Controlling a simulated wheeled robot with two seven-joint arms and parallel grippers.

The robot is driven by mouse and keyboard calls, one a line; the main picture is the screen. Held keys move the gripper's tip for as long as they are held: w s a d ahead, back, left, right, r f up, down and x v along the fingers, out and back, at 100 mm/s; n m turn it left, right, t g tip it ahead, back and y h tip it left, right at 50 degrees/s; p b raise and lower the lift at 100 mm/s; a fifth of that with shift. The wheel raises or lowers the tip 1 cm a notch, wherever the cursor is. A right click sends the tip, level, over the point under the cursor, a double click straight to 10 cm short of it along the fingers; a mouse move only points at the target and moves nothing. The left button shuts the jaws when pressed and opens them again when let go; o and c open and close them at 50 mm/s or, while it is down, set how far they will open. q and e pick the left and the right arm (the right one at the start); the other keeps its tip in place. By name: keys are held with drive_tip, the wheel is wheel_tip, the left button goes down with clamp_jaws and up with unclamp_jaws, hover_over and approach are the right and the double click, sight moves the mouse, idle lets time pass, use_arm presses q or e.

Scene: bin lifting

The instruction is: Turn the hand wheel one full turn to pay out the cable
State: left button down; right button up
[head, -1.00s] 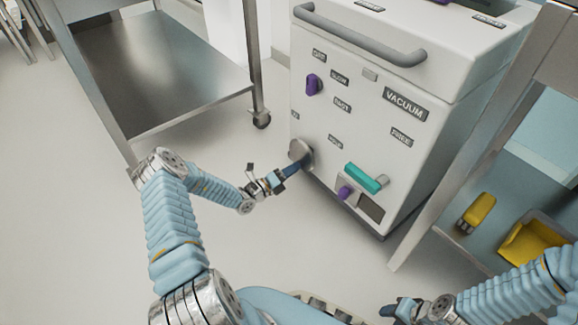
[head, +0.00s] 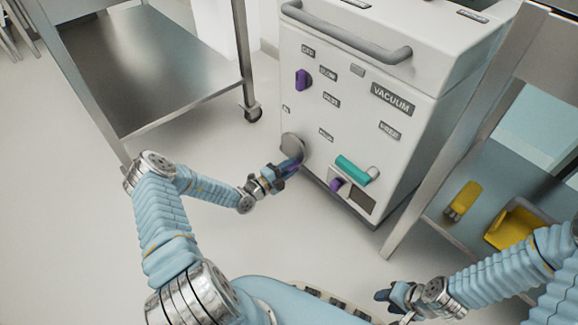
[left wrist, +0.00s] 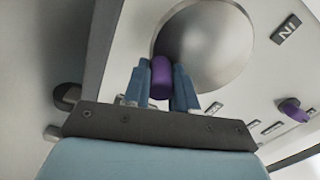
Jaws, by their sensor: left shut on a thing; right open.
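The hand wheel (head: 291,147) is a round grey metal disc low on the front left of the white machine (head: 350,130). It also shows large in the left wrist view (left wrist: 215,45). Its purple handle (left wrist: 161,77) stands out near the rim, at the lower left of the disc in that view. My left gripper (head: 290,171) is shut on this handle, with one blue finger on each side, as the left wrist view (left wrist: 160,88) shows. My right gripper (head: 384,295) is open and empty, low in the head view, away from the machine.
The machine also carries a purple knob (head: 302,79), a teal handle (head: 353,170), a second purple knob (head: 335,185) and a grey bar (head: 350,40). A steel table (head: 150,65) stands left. A shelf at right holds yellow items (head: 463,200). Floor between is clear.

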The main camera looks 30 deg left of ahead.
idle(0.3)
use_arm(q)
drive_tip(key=c, duration=0.9)
unclamp_jaws()
drive_tip(key=p+v, duration=0.1)
drive_tip(key=v, duration=1.3)
drive_tip(key=shift+p, duration=0.3)
